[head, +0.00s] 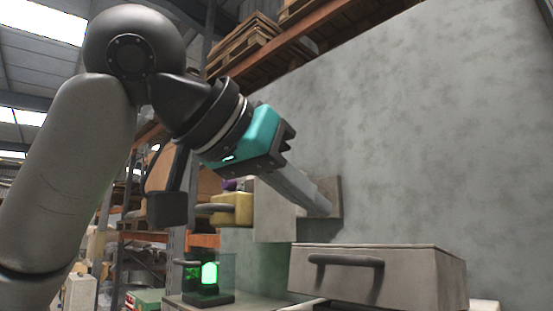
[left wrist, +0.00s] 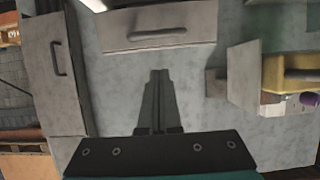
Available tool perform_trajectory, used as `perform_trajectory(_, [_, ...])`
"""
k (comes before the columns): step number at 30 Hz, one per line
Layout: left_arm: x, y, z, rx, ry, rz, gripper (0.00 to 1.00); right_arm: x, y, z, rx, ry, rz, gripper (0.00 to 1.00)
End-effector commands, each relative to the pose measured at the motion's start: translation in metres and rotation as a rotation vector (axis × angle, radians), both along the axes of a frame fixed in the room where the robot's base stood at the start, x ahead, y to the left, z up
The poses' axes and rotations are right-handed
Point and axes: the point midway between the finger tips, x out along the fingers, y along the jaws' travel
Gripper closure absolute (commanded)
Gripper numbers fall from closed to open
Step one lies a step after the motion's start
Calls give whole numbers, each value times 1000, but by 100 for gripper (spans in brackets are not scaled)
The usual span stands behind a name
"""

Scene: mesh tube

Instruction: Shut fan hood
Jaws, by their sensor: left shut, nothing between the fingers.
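No part is clearly marked as the fan hood, so I cannot tell which one it is. The likeliest is a grey box-shaped front with a dark bar handle (head: 420,280) at the lower right of the head view. A grey front with a handle also shows at the top of the left wrist view (left wrist: 160,42). My left gripper (head: 322,206) is shut and empty, pointing down and right in front of the grey wall, above and left of that box. In the left wrist view its fingers (left wrist: 160,78) lie together. My right gripper is not in view.
A grey panel (head: 270,212) stands beside a yellow part with a handle (head: 240,208). Below is a clear case with a green light (head: 209,274). A tall grey panel with a handle (left wrist: 52,85) shows in the left wrist view. The wall's upper right is bare.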

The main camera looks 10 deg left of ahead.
Motion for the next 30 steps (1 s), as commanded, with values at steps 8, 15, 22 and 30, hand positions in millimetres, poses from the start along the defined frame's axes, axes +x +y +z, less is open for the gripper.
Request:
perform_trajectory(8, [11,-8,-32,0,-1,0,100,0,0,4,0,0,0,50])
perform_trajectory(15, [12,-9,-38,-1,0,0,100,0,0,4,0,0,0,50])
perform_trajectory(22, [12,-9,-37,-1,-2,0,100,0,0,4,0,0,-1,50])
perform_trajectory(30, [11,-8,-54,-30,-41,0,100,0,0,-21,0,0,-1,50])
